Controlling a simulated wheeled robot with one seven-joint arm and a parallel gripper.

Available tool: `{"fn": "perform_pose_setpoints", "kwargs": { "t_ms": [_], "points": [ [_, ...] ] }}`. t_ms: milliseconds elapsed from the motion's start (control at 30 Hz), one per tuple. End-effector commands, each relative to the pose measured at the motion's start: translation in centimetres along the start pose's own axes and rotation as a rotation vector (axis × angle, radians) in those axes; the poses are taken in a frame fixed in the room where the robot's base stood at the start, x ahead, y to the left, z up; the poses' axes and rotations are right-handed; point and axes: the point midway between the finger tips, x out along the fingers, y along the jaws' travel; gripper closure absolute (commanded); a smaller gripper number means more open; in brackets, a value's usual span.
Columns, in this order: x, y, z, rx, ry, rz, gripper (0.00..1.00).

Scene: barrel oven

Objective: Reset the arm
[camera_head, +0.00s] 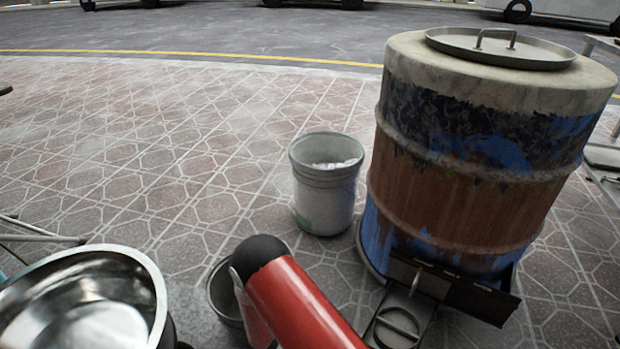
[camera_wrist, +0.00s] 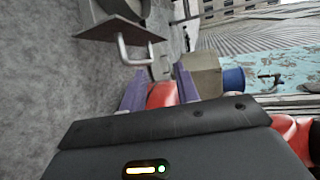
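My gripper (camera_wrist: 158,84) shows in the wrist view. Its two purple fingers stand apart, with no object visibly held between them. Red parts behind the fingers look like my own body. In the head view, my red arm link rises from the bottom middle and the gripper is out of sight. The barrel oven (camera_head: 465,165) stands upright at the right, painted in worn blue and brown. Its round metal lid (camera_head: 500,47) with a handle lies on top.
A grey bucket (camera_head: 326,190) stands left of the barrel. A shiny metal bowl (camera_head: 85,305) is at the lower left, and a dark pot (camera_head: 222,292) is beside my arm. The wrist view shows a metal handle (camera_wrist: 136,50) left of the fingers. Paving at the upper left is clear.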

Motion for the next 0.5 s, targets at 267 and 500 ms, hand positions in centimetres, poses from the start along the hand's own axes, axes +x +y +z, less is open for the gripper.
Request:
{"fn": "perform_pose_setpoints", "kwargs": {
  "t_ms": [267,500],
  "points": [
    [-3.3,-12.3,3.7,0.593,0.302,0.236,0.69],
    [-4.3,-22.2,4.6,1.097,0.600,0.380,0.69]
  ]
}}
